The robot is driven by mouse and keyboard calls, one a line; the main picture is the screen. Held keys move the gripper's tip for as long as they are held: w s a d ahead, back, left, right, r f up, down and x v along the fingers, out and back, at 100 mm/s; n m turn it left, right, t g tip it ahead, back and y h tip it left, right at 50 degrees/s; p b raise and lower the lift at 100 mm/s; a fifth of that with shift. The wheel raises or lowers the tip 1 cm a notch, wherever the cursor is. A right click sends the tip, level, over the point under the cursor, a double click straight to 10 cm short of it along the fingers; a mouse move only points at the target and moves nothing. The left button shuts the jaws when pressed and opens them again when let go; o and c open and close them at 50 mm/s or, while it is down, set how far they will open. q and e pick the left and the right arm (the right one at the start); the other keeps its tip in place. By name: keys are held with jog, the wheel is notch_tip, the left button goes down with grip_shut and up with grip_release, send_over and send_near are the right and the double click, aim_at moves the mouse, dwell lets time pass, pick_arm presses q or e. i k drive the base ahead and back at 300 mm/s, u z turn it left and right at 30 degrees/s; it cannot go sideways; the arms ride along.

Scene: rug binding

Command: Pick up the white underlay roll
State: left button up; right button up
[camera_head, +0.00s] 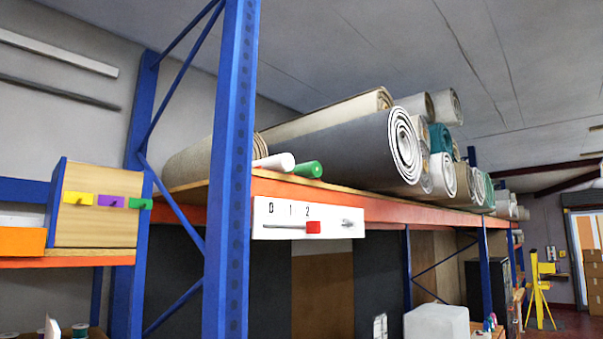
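A small white roll (274,162) lies on the orange-edged shelf (340,202), just right of the blue upright post. It looks like the white underlay roll. Large rolled rugs lie behind both, including a dark grey one (350,148) with a white spiral end. The far end of the white roll is not clearly visible. Neither of my grippers shows in this view.
A blue post (231,170) stands close on the left of the white roll. A white panel marked 0 1 2 with a red slider (313,227) hangs on the shelf front. A wooden box with coloured pegs (95,222) stands at left. A white block (437,322) is below.

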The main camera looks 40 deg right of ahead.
aim_at(283, 163)
jog(key=z, duration=0.95)
jog(key=i, duration=1.05)
jog(key=z, duration=0.35)
